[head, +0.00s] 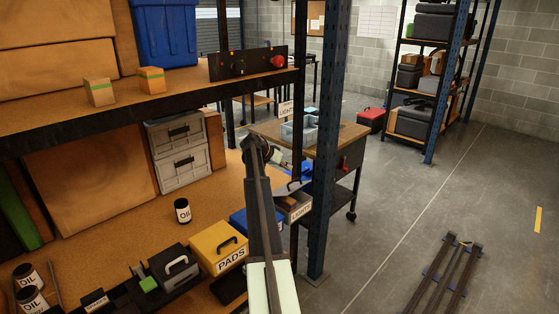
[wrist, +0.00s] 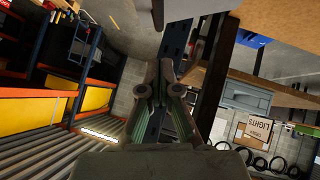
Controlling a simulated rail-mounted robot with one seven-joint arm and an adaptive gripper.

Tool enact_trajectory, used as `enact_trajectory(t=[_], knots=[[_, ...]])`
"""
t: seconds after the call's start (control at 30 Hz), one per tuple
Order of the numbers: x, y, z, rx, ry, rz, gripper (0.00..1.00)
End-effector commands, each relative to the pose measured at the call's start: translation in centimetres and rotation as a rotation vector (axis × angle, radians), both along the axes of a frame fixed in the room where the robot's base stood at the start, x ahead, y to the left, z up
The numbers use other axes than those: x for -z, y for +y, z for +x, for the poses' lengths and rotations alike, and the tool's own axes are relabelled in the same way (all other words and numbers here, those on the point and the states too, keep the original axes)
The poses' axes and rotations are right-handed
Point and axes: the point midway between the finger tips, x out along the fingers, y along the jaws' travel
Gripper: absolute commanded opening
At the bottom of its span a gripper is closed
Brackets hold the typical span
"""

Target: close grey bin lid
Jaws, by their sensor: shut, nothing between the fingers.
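The grey bin (head: 297,205), labelled LIGHTS, stands at the right end of the row of bins on the bench, beside the post. Its front and part of its top show. My arm and the post crowd it, and I cannot tell the lid's exact angle. My gripper (head: 268,154) is above and behind the bin in the head view, small and partly hidden by my arm. In the wrist view my gripper (wrist: 161,68) has its fingers together and empty. I cannot make out contact with the lid.
A blue post (head: 328,150) rises just right of the bin. A yellow PADS bin (head: 218,247) and a blue bin (head: 240,221) stand to its left. An upper shelf (head: 190,100) overhangs the bench. A cart (head: 345,137) stands behind; the floor at right is mostly open.

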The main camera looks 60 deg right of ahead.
Motion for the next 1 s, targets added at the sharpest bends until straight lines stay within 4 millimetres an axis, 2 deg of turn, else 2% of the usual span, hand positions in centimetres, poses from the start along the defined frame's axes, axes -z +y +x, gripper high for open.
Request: enact_trajectory(t=[0.03,0.2,0.4,0.83,1.0], knots=[[0.4,-0.7,-0.4,0.002,0.001,0.001,0.00],[2.7,-0.2,-1.1,0.000,0.001,0.001,0.00],[4.1,-0.2,-1.5,0.000,0.000,0.000,0.00],[4.3,-0.1,-1.4,-0.002,-0.003,-0.001,0.00],[4.9,1.1,-0.5,-0.021,-0.031,-0.007,0.00]])
